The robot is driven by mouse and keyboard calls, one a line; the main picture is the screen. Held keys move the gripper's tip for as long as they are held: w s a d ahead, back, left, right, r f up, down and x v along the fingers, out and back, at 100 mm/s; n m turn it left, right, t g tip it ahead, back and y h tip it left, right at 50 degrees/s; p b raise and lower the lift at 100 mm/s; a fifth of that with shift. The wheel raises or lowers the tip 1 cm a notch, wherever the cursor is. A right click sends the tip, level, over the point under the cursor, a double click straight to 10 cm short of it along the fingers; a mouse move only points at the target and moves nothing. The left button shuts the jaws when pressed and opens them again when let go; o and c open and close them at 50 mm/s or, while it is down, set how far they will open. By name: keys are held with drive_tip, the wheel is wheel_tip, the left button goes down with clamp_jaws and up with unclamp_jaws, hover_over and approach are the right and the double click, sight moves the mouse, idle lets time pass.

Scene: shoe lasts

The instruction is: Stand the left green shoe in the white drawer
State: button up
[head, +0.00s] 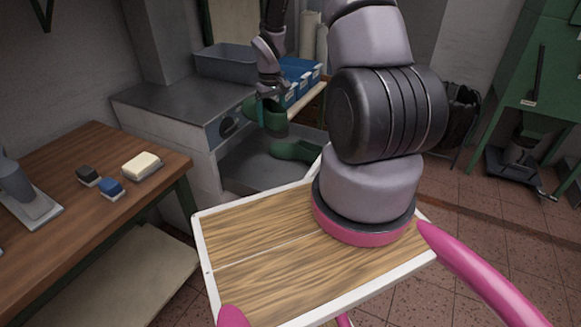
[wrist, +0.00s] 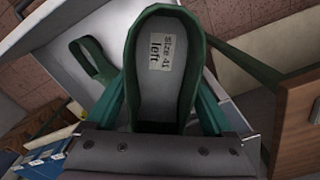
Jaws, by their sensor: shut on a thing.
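My gripper (head: 270,92) is shut on a green shoe (head: 276,115), held above the open drawer. In the wrist view the held shoe (wrist: 165,50) shows its opening and a white insole label reading "size 41 left". The teal fingers of my gripper (wrist: 165,110) press on its two sides. The white drawer (head: 227,176) has a grey floor; its pale wall also shows in the wrist view (wrist: 40,28). A second green shoe (head: 296,150) lies in the drawer, partly hidden in the head view; it also shows in the wrist view (wrist: 95,62). The held shoe's underside is hidden.
A wooden bench (head: 75,215) at left holds a cream block (head: 142,166) and brushes. The drawer's front left floor is clear.

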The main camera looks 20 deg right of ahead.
drive_tip(key=d+f+n, duration=0.2)
drive_tip(key=d+f, duration=0.1)
drive_tip(key=f, duration=0.5)
drive_tip(key=d+f+n, duration=0.2)
drive_tip(key=d+f, duration=0.1)
drive_tip(key=f, duration=0.6)
drive_tip(key=d+f+n, duration=0.2)
drive_tip(key=d+f, duration=0.2)
drive_tip(key=f, duration=0.5)
drive_tip(key=shift+w, duration=0.4)
drive_tip(key=shift+a+f, duration=0.1)
drive_tip(key=shift+f, duration=2.2)
drive_tip(key=shift+f, duration=0.1)
drive_tip(key=o, duration=1.6)
drive_tip(key=shift+c, duration=0.2)
